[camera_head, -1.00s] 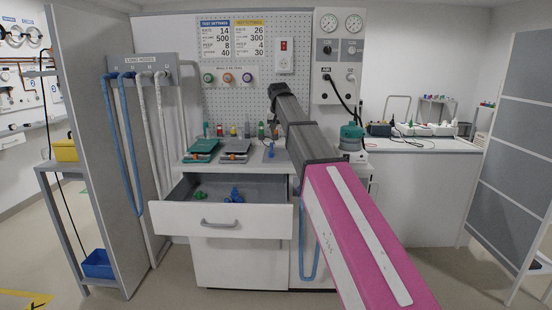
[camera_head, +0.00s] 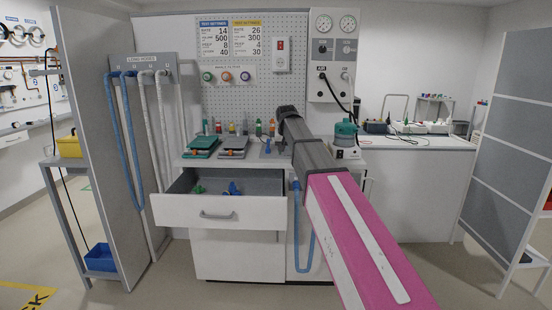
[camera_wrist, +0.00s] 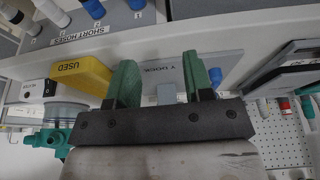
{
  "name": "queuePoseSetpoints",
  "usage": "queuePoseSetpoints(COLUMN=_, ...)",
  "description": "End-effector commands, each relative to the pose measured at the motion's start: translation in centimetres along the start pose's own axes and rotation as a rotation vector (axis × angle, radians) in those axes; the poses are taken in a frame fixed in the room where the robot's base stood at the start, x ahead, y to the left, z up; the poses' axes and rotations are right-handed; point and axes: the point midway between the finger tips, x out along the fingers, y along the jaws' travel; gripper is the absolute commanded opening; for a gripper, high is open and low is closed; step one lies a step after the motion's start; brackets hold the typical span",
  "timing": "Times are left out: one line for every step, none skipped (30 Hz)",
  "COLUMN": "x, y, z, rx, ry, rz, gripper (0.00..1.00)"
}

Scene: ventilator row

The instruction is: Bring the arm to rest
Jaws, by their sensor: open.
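My arm reaches from the lower right of the head view, with a pink link and dark grey links, over the right side of the workbench (camera_head: 180,163). The gripper's fingers cannot be made out in the head view. In the wrist view my gripper (camera_wrist: 162,85) shows two green fingers standing apart. No object is held between them; a grey labelled plate (camera_wrist: 178,68) and a small grey block (camera_wrist: 166,93) show behind the gap. I cannot tell how far away they are.
A drawer (camera_head: 215,213) stands open below the bench, with green and blue parts in it. A teal-topped device (camera_head: 345,138) stands right of the arm. A yellow part marked USED (camera_wrist: 82,75) shows beside the fingers. A grey screen (camera_head: 515,130) stands at right.

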Motion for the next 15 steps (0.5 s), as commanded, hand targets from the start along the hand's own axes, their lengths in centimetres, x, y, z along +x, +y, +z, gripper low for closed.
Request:
queuePoseSetpoints(x=1.1, y=0.6, z=1.3, rx=-0.001, ry=-0.01, rz=0.001, gripper=0.47)
queuePoseSetpoints(x=1.9, y=0.9, z=1.9, rx=-0.003, ry=-0.016, rz=0.002, gripper=0.47)
queuePoseSetpoints(x=2.9, y=1.3, z=2.8, rx=-0.005, ry=-0.025, rz=0.003, gripper=0.47)
queuePoseSetpoints(x=3.7, y=1.7, z=3.6, rx=-0.006, ry=-0.032, rz=0.003, gripper=0.47)
queuePoseSetpoints(x=4.6, y=2.1, z=4.5, rx=-0.007, ry=-0.04, rz=0.004, gripper=0.47)
queuePoseSetpoints(x=5.8, y=2.8, z=5.8, rx=-0.009, ry=-0.051, rz=0.005, gripper=0.47)
queuePoseSetpoints(x=6.9, y=3.3, z=6.8, rx=-0.011, ry=-0.06, rz=0.006, gripper=0.47)
queuePoseSetpoints(x=7.8, y=3.8, z=7.9, rx=-0.013, ry=-0.069, rz=0.007, gripper=0.47)
queuePoseSetpoints(x=9.1, y=4.5, z=9.3, rx=-0.015, ry=-0.082, rz=0.008, gripper=0.47)
queuePoseSetpoints(x=10.0, y=4.9, z=10.4, rx=-0.016, ry=-0.09, rz=0.008, gripper=0.47)
queuePoseSetpoints(x=10.9, y=5.4, z=11.5, rx=-0.018, ry=-0.1, rz=0.008, gripper=0.47)
queuePoseSetpoints(x=12.0, y=6.0, z=12.9, rx=-0.02, ry=-0.111, rz=0.008, gripper=0.47)
queuePoseSetpoints(x=12.9, y=6.5, z=14.0, rx=-0.021, ry=-0.12, rz=0.008, gripper=0.47)
queuePoseSetpoints(x=13.6, y=6.9, z=15.1, rx=-0.022, ry=-0.129, rz=0.007, gripper=0.47)
queuePoseSetpoints(x=14.7, y=7.5, z=16.6, rx=-0.024, ry=-0.142, rz=0.007, gripper=0.47)
